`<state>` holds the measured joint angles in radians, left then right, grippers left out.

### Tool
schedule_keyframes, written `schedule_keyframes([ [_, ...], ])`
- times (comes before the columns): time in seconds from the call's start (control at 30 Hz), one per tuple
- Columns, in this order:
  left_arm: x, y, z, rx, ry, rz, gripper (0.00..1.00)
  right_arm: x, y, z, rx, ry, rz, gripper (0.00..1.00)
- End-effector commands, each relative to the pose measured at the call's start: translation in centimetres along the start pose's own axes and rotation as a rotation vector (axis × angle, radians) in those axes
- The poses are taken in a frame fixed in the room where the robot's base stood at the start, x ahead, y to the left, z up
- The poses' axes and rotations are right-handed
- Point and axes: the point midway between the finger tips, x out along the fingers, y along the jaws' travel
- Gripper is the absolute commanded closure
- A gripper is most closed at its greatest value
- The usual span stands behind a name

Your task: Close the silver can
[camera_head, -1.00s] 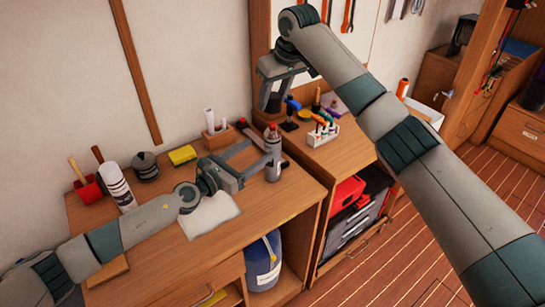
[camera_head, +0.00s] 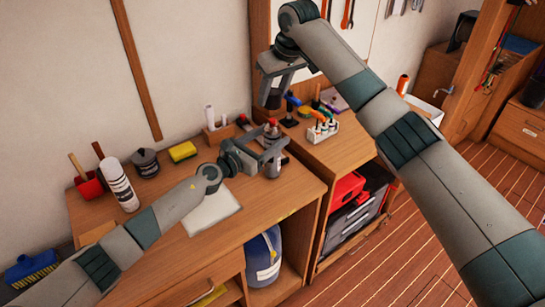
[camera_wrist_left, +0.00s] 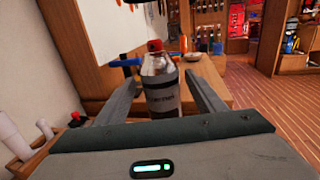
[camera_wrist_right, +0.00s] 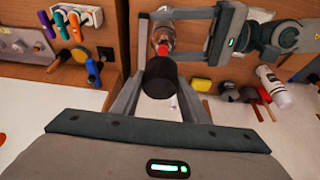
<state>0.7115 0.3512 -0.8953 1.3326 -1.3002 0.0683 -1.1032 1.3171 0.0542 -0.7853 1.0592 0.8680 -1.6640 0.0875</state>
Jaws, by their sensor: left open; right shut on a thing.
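The silver can (camera_head: 273,168) stands upright near the right edge of the desk, its red nozzle (camera_head: 271,129) uncovered. My left gripper (camera_head: 270,156) is open, with its fingers on either side of the can. In the left wrist view the can (camera_wrist_left: 161,90) shows between the fingers, with gaps beside it.
A white spray can (camera_head: 118,185), a dark pot (camera_head: 146,163) and a yellow sponge (camera_head: 183,152) stand to the left on the desk. A light sheet (camera_head: 212,212) lies on the desk front.

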Motion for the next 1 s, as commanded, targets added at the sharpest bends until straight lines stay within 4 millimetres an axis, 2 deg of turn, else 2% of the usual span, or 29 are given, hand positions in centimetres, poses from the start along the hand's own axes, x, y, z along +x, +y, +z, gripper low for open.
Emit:
schedule_keyframes([
  [0.2, 2.7, -0.1, 0.0, -0.004, -0.001, 0.000, 0.37, 0.0, 0.0, 0.0, 0.000, 0.000, 0.000, 0.84],
  [0.4, 4.3, -0.1, 0.0, -0.002, 0.000, -0.001, 0.37, 0.0, 0.0, 0.0, 0.000, 0.000, 0.000, 0.84],
  [0.87, 4.8, -0.1, -0.1, -0.001, 0.001, -0.001, 0.37, 0.0, 0.0, 0.0, 0.000, 0.000, 0.000, 0.84],
  [1.0, 4.8, -0.1, 0.0, -0.001, 0.001, -0.001, 0.68, 0.0, 0.0, 0.0, 0.000, 0.000, 0.000, 0.84],
])
